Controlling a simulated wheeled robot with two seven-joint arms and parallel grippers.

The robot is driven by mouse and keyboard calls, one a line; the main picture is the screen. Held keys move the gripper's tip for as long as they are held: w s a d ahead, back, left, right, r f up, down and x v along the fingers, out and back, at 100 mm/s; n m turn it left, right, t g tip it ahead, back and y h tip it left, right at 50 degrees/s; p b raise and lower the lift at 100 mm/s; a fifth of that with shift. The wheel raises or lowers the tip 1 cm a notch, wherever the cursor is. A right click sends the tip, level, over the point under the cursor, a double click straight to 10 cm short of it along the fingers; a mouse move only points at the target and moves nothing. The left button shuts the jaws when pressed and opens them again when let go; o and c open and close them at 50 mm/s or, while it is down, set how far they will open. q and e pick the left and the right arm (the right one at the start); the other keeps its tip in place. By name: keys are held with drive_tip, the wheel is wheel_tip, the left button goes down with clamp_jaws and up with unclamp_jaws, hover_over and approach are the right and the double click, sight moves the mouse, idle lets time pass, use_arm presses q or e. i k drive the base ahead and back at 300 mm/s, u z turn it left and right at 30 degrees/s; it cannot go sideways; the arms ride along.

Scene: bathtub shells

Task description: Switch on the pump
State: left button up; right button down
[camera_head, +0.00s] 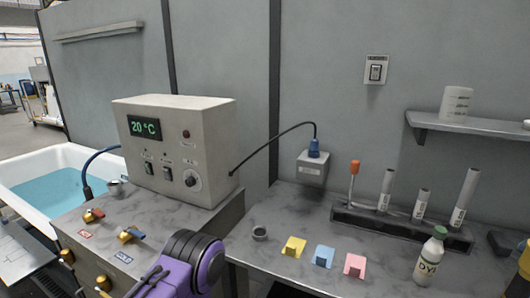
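A beige control box (175,112) stands on the left counter. Its green display (145,127) reads 20 °C. The labels are too small to read, so I cannot tell which control is the pump's. My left arm's purple link shows at the bottom; the dark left gripper (147,281) is low in front of the counter, apart from the box. Its opening is unclear. My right gripper is not identifiable.
A tub of blue water (55,190) is at left. The right counter holds yellow, blue and pink blocks (354,265), a tube rack (400,228) and a DYE bottle (431,257). A wall switch (376,73) is above.

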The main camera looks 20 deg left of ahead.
sight(147, 167)
drive_tip(key=u, duration=1.55)
drive_tip(key=k, duration=0.55)
drive_tip(key=u, duration=0.1)
drive_tip(key=i, duration=1.05)
drive_tip(key=z, duration=0.5)
